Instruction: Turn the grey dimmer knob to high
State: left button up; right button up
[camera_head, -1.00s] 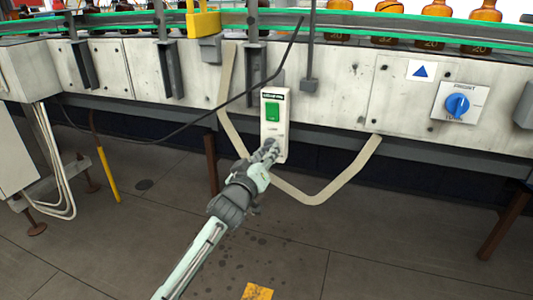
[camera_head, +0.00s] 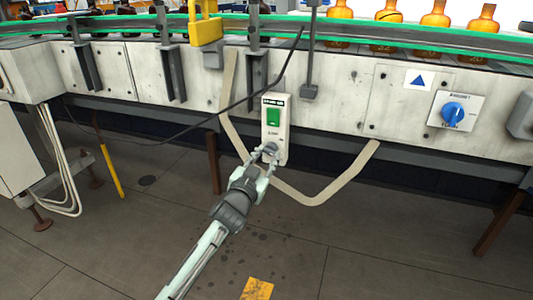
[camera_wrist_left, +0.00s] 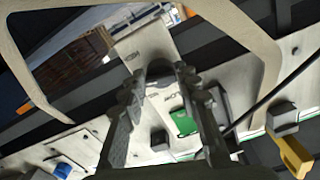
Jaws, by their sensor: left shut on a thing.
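A narrow white control box (camera_head: 283,141) with a green switch (camera_head: 273,117) hangs on the conveyor's front panel. The grey dimmer knob is on its lower part, mostly hidden by my fingers in the head view. My left gripper (camera_head: 269,151) reaches up to it from below and is shut on the knob. In the left wrist view the fingertips (camera_wrist_left: 162,75) close around a dark grey piece against the white box, and the green switch (camera_wrist_left: 183,122) shows beside the right finger. The knob's pointer cannot be read. My right gripper is out of view.
A blue rotary knob (camera_head: 453,113) on a white plate sits far right. A yellow bracket (camera_head: 205,29) stands on the conveyor rail, where amber bottles (camera_head: 433,15) stand. A black cable (camera_head: 215,113) and a beige conduit (camera_head: 326,193) pass close to the box.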

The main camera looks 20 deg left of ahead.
pick_arm(q)
jog(key=shift+m+p, duration=0.45)
jog(key=shift+m, duration=1.05)
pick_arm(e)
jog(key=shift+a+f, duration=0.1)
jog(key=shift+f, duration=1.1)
pick_arm(q)
jog(key=o, duration=1.2)
jog(key=shift+c, duration=0.2)
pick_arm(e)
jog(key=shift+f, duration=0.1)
pick_arm(q)
jog(key=s, duration=1.2)
jog(key=shift+a, duration=0.3)
